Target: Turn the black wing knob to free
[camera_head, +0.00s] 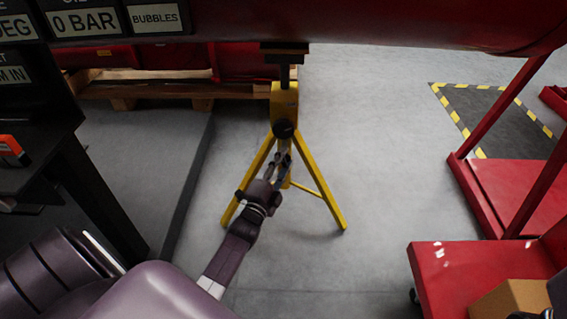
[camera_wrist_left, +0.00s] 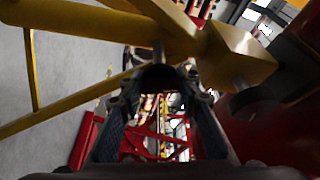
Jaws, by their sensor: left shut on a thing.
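The black wing knob (camera_head: 284,129) sits on the front of a yellow tripod stand (camera_head: 322,196), just below its upright head. In the left wrist view the dark knob (camera_wrist_left: 158,77) lies between my fingertips, in front of the yellow tubes. My left gripper (camera_head: 283,150) reaches up to it from below, and in the wrist view the gripper (camera_wrist_left: 160,90) is shut on the knob, one finger at each side. The fingers hide part of the knob, so its exact angle cannot be told.
A large red pipe (camera_head: 400,28) runs above the stand. A black bench (camera_head: 75,170) stands at the left. A red cart (camera_head: 458,265) with a cardboard box (camera_head: 515,297) is at the lower right. Grey floor (camera_head: 385,150) is clear right of the stand.

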